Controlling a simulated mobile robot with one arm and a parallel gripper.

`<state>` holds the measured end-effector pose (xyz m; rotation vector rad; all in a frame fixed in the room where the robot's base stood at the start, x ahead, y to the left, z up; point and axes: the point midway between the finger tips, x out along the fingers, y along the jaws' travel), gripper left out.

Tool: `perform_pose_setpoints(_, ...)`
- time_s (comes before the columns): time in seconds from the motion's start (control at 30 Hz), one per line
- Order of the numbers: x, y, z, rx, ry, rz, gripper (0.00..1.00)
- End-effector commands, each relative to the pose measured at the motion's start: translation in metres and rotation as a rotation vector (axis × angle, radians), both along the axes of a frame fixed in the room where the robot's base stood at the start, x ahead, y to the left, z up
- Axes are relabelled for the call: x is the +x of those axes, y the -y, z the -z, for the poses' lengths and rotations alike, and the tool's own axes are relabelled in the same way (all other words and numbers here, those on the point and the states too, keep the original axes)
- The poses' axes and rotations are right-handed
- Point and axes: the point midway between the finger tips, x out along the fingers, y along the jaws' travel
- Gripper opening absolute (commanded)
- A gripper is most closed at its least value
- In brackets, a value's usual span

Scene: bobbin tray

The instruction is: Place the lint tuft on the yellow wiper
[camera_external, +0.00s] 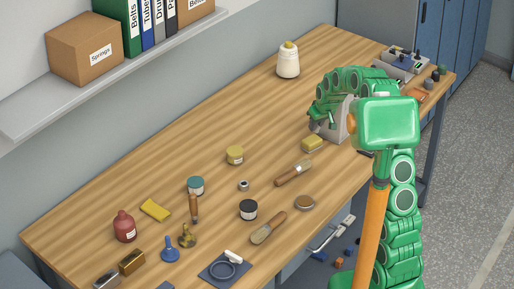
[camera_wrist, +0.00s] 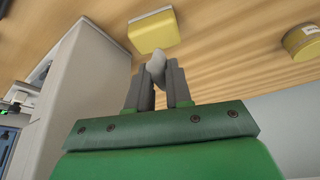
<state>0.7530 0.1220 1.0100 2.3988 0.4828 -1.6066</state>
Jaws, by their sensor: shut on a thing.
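My gripper (camera_external: 322,126) is low over the far right part of the bench, beside a grey box-like unit. In the wrist view (camera_wrist: 157,72) its fingers are shut on a small pale grey tuft, the lint tuft (camera_wrist: 156,66). A yellow block with a pale layer (camera_external: 312,143) lies close by on the bench, apart from the tuft; it also shows just beyond the fingertips in the wrist view (camera_wrist: 153,34). A flatter yellow piece (camera_external: 155,210) lies at the left near the red bottle. I cannot tell for certain which is the yellow wiper.
A round yellow tin (camera_external: 235,155) stands left of the block. The grey unit (camera_wrist: 85,95) stands close on the gripper's left in the wrist view. Brushes (camera_external: 294,172), jars and a red bottle (camera_external: 124,227) occupy the front. The bench's back middle is clear.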

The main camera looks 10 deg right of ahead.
Motion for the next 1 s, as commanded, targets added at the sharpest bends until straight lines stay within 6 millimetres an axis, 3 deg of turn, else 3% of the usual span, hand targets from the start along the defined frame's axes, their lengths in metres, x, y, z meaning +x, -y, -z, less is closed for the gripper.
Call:
perform_pose_setpoints(0.1,0.008,-0.002,0.011,0.0,-0.001,0.0,0.0)
perform_pose_setpoints(0.47,0.018,-0.003,0.023,0.0,0.0,-0.001,0.0)
perform_pose_setpoints(0.7,0.019,-0.004,0.052,-0.001,-0.002,-0.001,0.0)
perform_pose_setpoints(1.0,0.019,-0.003,0.054,0.0,0.001,-0.001,0.0)
